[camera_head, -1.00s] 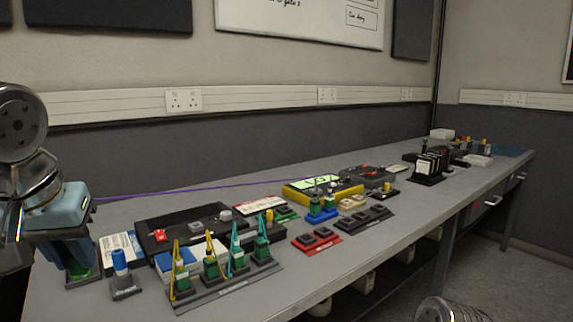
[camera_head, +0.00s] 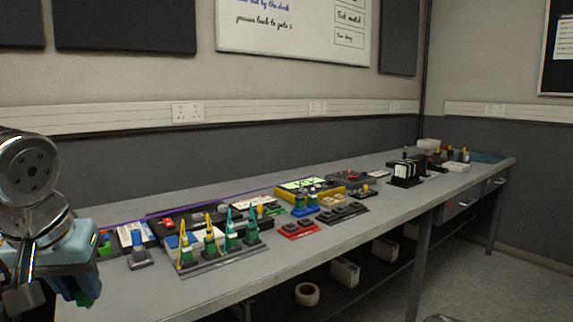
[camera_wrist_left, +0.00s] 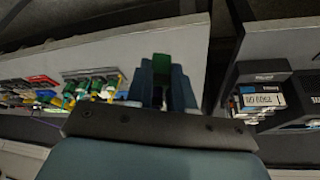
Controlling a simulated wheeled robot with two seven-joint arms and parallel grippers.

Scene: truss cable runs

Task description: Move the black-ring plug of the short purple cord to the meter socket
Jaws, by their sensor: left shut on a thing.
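My left gripper (camera_head: 82,290) is at the left edge of the head view, over the near left end of the bench. It is shut on a green plug (camera_wrist_left: 162,62), which shows between the blue-grey fingers in the wrist view; no black ring can be made out on it. The purple cord (camera_head: 235,198) runs along the back of the bench, from near the gripper towards the yellow meter (camera_head: 338,196) with its bright green screen. The cord's ends are hidden or too small to tell, and so is the meter's socket. My right gripper is out of view.
A dark rack (camera_head: 222,262) of green plugs with yellow and teal cords stands near the front edge. Red (camera_head: 298,230) and black blocks lie nearer the meter. The front strip of the bench (camera_head: 330,245) is clear.

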